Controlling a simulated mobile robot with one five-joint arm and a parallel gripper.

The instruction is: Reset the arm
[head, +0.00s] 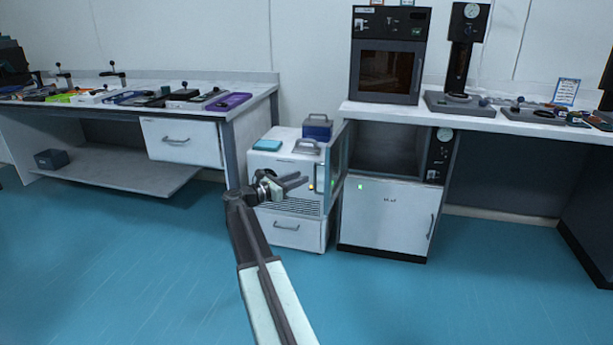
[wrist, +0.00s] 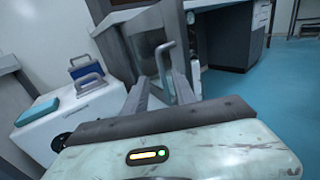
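My arm reaches forward from the bottom of the head view, and my gripper (head: 302,180) is in front of the low white cabinet (head: 287,212). In the wrist view, the two fingers of my gripper (wrist: 161,82) stand apart. An upright grey handle (wrist: 164,62) on a glass door (wrist: 146,46) shows between and beyond them. I cannot tell whether the fingers touch the handle. The glass door (head: 335,165) stands at the cabinet's right side in the head view, apparently swung open.
On the cabinet are a dark blue box (head: 317,127) and a teal pad (head: 267,145). A left bench (head: 258,92) holds tools. A right bench (head: 440,117) holds a dark oven (head: 388,55). Blue floor (head: 150,265) is clear in front.

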